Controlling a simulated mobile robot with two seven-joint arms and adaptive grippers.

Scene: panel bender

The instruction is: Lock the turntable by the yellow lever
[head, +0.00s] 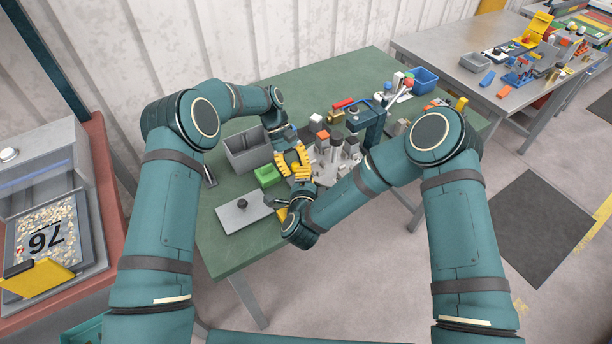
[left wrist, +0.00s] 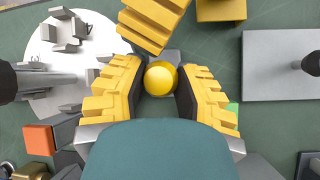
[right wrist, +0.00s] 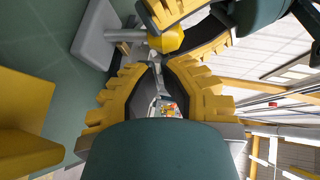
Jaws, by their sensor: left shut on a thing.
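The yellow ball knob of the lever (left wrist: 161,78) sits between the yellow toothed fingers of my left gripper (head: 294,160), which is shut on it. In the right wrist view, the knob (right wrist: 168,40) is on a thin grey rod from a grey base (right wrist: 95,35). The pale round turntable (left wrist: 100,45) lies beside the left gripper, with small grey blocks on it. My right gripper (right wrist: 157,62) has its fingertips close together, just short of the knob, and holds nothing visible. The right gripper's fingers are mostly hidden in the head view.
A grey plate with a black knob (head: 243,213) and a green block (head: 267,175) lie left of the grippers. A grey bin (head: 247,150) stands behind. Several tools and blocks crowd the table's right side.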

